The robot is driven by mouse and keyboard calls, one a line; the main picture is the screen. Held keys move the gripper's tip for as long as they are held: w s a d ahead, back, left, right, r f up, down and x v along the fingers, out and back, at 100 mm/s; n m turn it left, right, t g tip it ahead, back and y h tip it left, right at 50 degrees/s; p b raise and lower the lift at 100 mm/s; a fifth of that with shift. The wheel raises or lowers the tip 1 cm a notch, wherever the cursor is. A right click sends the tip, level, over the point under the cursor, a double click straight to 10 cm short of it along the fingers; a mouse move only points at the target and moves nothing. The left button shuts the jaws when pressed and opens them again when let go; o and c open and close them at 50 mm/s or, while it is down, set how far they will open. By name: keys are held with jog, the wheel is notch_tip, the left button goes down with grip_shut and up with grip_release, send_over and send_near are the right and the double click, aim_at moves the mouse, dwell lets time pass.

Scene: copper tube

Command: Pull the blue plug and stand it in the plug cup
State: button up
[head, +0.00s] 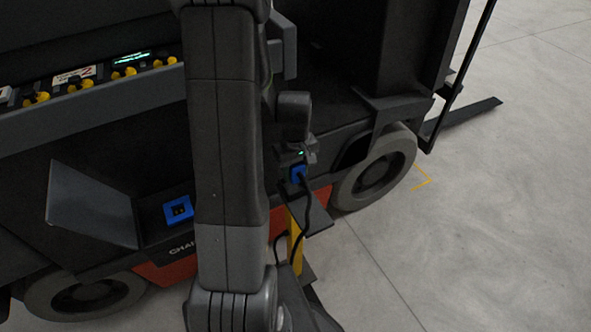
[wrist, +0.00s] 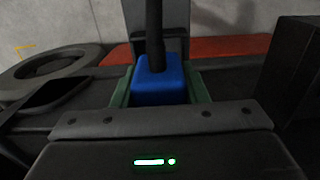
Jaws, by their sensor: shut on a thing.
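The blue plug (head: 298,173) is between the fingers of my gripper (head: 297,161), with its black cable hanging down in the head view. In the wrist view the plug (wrist: 159,84) sits between green finger pads, the cable leading away from it. My gripper (wrist: 160,95) is shut on it. A blue socket (head: 179,209) on the truck's side shows dark openings and stands apart from the plug, to its left. I cannot make out the plug cup for certain; a dark plate (head: 318,218) on a yellow post (head: 295,237) is below the plug.
The dark truck has wheels at the right (head: 374,168) and lower left (head: 85,297), and a red lower band (head: 165,270). A grey sloped panel (head: 92,205) is left of the socket. My arm hides part of the truck. Open concrete floor (head: 480,200) lies to the right.

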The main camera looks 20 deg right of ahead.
jog(key=shift+f+b, duration=1.4)
jog(key=shift+f, duration=0.3)
dwell(0.3)
jog(key=o, duration=2)
jog(key=shift+c, duration=0.2)
jog(key=shift+r, duration=0.1)
jog(key=shift+r+p, duration=4.2)
jog(key=shift+r, duration=1.25)
jog(key=shift+f, duration=0.1)
notch_tip(320, 180, down, 7)
jog(key=b, duration=0.5)
